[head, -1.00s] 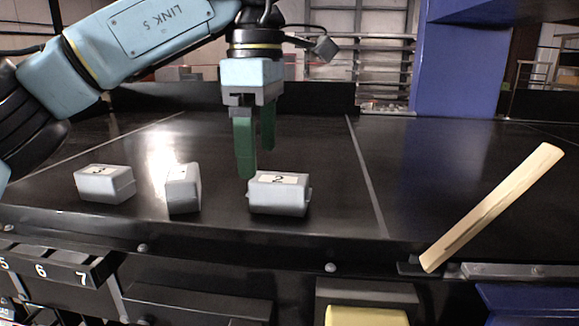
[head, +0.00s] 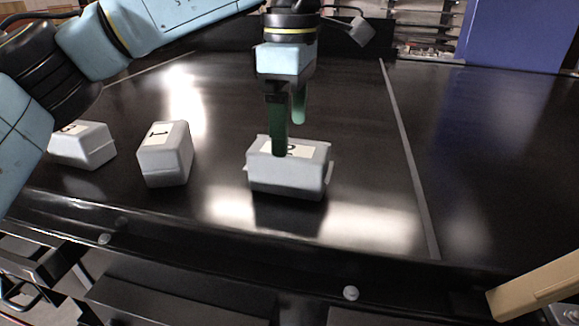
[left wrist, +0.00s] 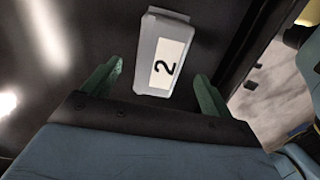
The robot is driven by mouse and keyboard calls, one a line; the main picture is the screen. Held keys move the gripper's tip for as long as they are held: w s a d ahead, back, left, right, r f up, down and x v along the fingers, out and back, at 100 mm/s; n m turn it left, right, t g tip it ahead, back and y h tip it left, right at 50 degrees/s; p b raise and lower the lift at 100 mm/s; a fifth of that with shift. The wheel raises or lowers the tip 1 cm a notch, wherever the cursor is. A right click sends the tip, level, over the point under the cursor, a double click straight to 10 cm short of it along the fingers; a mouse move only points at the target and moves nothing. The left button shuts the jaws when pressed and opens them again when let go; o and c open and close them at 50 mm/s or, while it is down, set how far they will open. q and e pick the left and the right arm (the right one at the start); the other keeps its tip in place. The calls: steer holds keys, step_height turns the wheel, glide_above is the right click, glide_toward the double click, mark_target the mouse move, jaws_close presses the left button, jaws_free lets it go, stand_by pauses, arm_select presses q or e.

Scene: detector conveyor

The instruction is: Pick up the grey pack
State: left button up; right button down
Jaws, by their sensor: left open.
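A grey pack labelled 2 (head: 288,180) lies on the black conveyor belt, below my left gripper (head: 289,138). The gripper points down with its two green fingers apart. The near finger overlaps the pack's top in the head view; I cannot tell whether it touches. In the left wrist view the pack (left wrist: 153,72) shows between the two fingers, with a gap on either side. A grey pack labelled 1 (head: 165,160) and another grey pack (head: 85,147), its label partly hidden by my arm, lie further left. My right gripper is not in view.
The black belt (head: 355,150) is clear to the right of pack 2, up to a grey strip (head: 408,160). A pale bar (head: 540,287) sticks up at the lower right. A blue column (head: 515,35) stands behind.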

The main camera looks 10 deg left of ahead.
mark_target(289, 167)
arm_select(q)
steer(key=shift+a+f, duration=0.1)
steer(key=shift+f, duration=2.6)
steer(key=c, duration=1.4)
